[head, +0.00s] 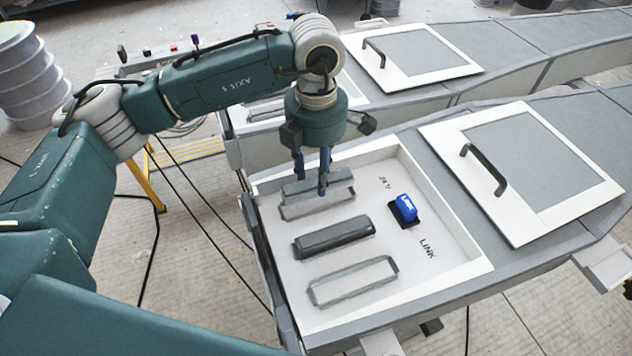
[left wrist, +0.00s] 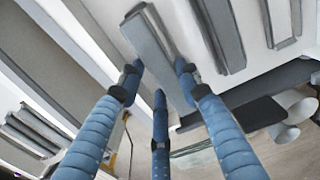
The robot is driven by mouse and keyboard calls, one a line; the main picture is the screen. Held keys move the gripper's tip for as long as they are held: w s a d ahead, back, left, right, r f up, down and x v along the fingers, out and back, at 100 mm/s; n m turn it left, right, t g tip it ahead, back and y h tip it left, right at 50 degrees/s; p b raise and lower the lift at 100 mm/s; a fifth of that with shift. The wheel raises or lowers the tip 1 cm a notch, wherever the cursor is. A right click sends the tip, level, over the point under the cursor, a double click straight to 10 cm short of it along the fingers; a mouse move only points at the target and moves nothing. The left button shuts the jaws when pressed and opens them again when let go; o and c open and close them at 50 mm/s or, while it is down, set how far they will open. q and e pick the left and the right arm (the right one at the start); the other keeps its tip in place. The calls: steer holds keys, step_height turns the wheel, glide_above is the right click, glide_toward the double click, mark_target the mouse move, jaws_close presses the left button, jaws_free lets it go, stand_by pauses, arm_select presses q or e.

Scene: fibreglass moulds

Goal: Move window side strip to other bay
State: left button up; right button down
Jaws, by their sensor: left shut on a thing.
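A grey window side strip (head: 341,179) is at the back left of the white-rimmed tray. My left gripper (head: 312,184) points down and is shut on the strip. In the left wrist view its blue fingers sit around the grey strip (left wrist: 150,38). The strip appears slightly above the back framed bay (head: 317,210) and offset from it; the exact gap is hard to tell. A dark grey strip (head: 335,238) lies in the middle of the tray. The front framed bay (head: 352,283) is empty. My right gripper is out of view.
A blue block (head: 406,208) sits on a black base right of the bays, near LINK lettering. The tray's white rim (head: 402,295) stands around the bays. A white hatch with a black handle (head: 483,168) is at right. Cables run on the floor at left.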

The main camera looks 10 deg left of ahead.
mark_target(316, 177)
arm_select(q)
step_height(316, 177, down, 4)
steer(key=shift+r+p, duration=0.25)
steer(key=shift+p, duration=0.2)
steer(key=shift+f, duration=0.3)
steer(key=o, duration=1.2)
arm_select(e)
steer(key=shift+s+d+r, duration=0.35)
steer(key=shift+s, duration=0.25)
